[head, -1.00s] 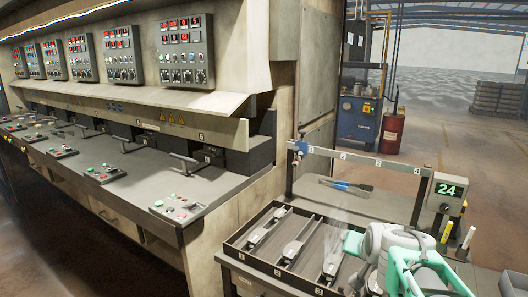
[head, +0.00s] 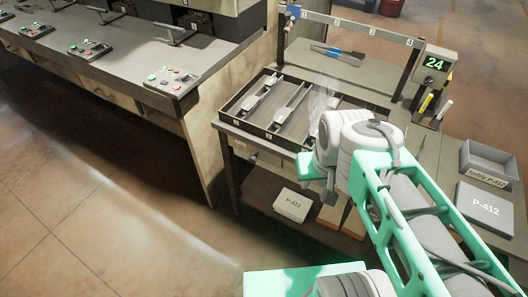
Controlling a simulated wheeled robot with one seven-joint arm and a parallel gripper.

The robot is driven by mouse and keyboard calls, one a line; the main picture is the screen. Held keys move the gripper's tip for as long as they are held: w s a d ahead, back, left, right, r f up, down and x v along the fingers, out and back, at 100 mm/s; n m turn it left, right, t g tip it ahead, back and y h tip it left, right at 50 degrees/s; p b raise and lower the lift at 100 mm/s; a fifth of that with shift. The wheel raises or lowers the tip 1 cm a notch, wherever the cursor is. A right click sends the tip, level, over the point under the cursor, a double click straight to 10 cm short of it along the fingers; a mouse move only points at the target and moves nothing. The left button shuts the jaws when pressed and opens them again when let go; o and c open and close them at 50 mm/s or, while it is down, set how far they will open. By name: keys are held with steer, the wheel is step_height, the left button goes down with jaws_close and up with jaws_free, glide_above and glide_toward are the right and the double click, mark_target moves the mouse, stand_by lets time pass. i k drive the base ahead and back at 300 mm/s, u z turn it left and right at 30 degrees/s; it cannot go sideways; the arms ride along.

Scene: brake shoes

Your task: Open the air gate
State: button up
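No part is labelled as an air gate, so I cannot tell for sure which thing it is. A small blue fitting (head: 291,11) sits at the left end of a raised rail (head: 355,27) marked 1 to 4. Below the rail, a dark tray (head: 232,106) holds metal brake-shoe parts (head: 289,101) in slots. A faint white haze hangs over the tray's right part. My arm's white joint and mint-green links cover the tray's right end. No gripper fingers can be made out; the arm's end is hidden or out of frame.
A display box (head: 437,64) reading 24 stands at the rail's right end. A blue-handled tool (head: 337,53) lies behind the tray. Open floor lies at left.

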mark_target(256, 153)
steer(key=z, duration=0.05)
steer(key=k, duration=1.1)
steer(key=u, duration=1.05)
steer(key=i, duration=0.75)
steer(key=u, duration=0.7)
